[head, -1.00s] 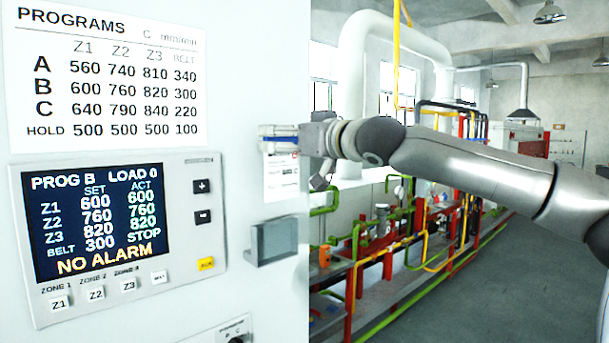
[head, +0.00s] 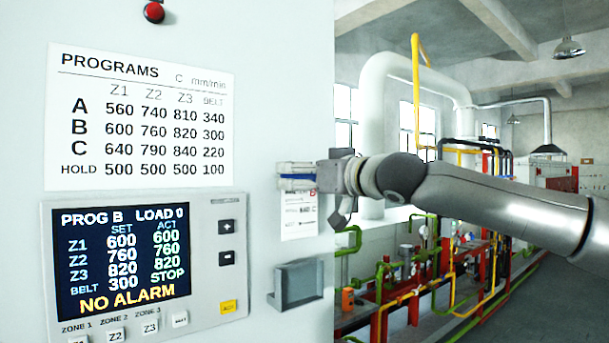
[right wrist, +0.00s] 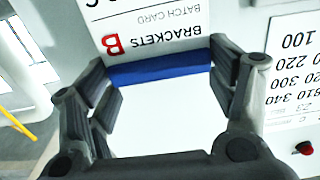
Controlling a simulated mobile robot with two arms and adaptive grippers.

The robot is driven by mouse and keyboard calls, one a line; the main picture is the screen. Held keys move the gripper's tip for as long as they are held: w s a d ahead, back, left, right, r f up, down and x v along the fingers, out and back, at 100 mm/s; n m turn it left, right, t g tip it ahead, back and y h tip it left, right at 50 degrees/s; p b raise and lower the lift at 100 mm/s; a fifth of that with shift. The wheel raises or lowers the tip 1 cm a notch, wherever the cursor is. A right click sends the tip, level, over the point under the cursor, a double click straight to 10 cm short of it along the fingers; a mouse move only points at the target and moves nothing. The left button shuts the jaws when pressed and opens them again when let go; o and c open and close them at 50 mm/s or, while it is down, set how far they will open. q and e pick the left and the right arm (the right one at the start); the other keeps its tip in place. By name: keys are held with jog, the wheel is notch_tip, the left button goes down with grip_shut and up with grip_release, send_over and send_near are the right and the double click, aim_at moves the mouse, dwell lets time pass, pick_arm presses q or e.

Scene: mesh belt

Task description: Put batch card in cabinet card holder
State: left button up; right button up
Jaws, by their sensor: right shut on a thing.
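The batch card (head: 299,224) is white with print and a blue band, and it hangs upright from my right gripper (head: 297,178) in front of the cabinet face. In the right wrist view the card (right wrist: 150,42) appears upside down, with "BRACKETS" and "BATCH CARD" legible. There my right gripper (right wrist: 157,75) has its fingers on either side of the blue band, shut on the card. The cabinet card holder (head: 302,284) is a grey tray-like bracket on the cabinet face. It sits below the card, with a gap between them. My left gripper is out of view.
The cabinet (head: 270,60) carries a programs sheet (head: 140,125), a control panel (head: 235,285) and a red button (head: 154,12). The cabinet's right edge is just beyond the holder. Pipes and red frames (head: 415,290) stand far behind on the right.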

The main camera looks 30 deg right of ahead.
aim_at(301, 195)
notch_tip(301, 195, down, 4)
jog(key=b, duration=0.3)
jog(key=shift+s, duration=0.1)
jog(key=shift+p, duration=0.4)
dwell(1.4)
notch_tip(301, 195, down, 9)
jog(key=b, duration=0.8)
jog(key=shift+f, duration=0.15)
dwell(2.6)
jog(key=o, duration=1)
jog(key=shift+o, duration=0.2)
